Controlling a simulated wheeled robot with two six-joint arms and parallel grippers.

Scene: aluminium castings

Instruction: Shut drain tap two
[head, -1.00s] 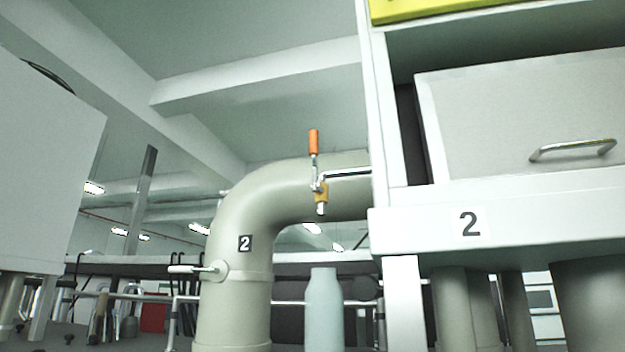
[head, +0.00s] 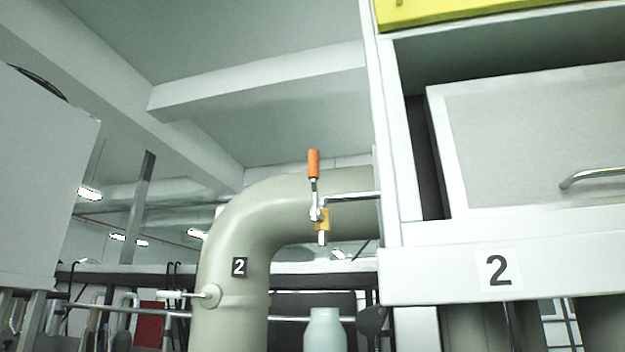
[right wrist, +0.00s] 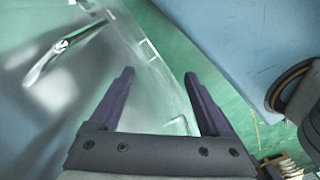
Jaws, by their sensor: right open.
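The drain tap (head: 321,220) is a small brass valve with a lever ending in an orange grip (head: 313,164). It sits at the end of a thin metal pipe (head: 352,195) in the middle of the head view, with the lever pointing straight up. A large beige pipe (head: 232,235) behind it carries a label 2 (head: 239,267). My right gripper (right wrist: 160,75) is open and empty in the right wrist view; the tap does not show there. Neither gripper shows in the head view.
A white cabinet (head: 440,258) with a label 2 and a handled drawer (head: 540,140) stands to the right of the tap. A pale bottle (head: 324,332) stands below it. A white box (head: 45,180) is at the left. The right wrist view shows a green floor (right wrist: 220,65).

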